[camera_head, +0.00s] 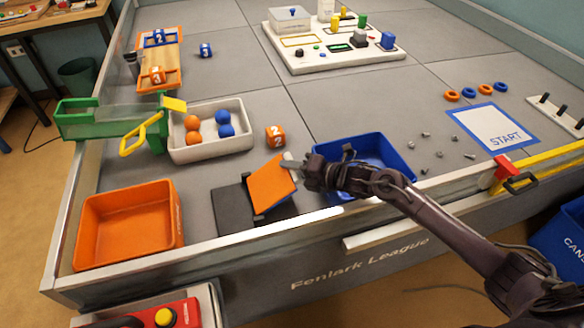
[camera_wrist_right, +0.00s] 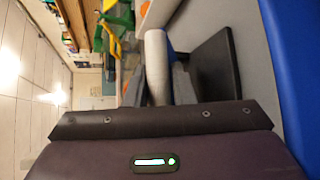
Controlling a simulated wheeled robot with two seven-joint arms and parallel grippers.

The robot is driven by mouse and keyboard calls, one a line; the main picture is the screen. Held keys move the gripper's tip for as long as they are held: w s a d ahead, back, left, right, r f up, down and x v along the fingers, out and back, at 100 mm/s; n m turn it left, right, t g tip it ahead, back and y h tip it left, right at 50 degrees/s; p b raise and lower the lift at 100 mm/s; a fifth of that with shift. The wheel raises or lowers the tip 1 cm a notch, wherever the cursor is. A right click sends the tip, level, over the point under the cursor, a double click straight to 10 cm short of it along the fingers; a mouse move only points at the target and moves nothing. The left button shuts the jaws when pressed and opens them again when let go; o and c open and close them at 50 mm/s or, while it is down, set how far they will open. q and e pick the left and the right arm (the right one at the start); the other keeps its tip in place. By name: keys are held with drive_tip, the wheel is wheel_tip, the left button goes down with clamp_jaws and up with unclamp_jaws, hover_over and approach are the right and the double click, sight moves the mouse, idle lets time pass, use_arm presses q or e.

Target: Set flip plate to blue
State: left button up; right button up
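The flip plate (camera_head: 272,183) shows its orange face in the head view and stands tilted on a flat black base (camera_head: 230,208). The base also shows as a dark slab in the wrist view (camera_wrist_right: 213,75). My right gripper (camera_head: 291,164) is at the upper right edge of the plate, touching or very close to it. A pale rounded piece with some blue beside it (camera_wrist_right: 157,65) stands before the gripper in the wrist view; I cannot tell whether it is the plate's edge. My left gripper is not in view.
A blue bin (camera_head: 398,148) lies just behind and beneath my right wrist. An orange bin (camera_head: 92,228) is left of the base. A white tray (camera_head: 208,151) of balls and an orange cube (camera_head: 275,136) are behind it. The field's front wall (camera_head: 235,243) runs close in front.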

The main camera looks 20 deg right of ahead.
clamp_jaws()
drive_tip(key=shift+a+r, duration=0.1)
drive_tip(key=shift+r, duration=0.1)
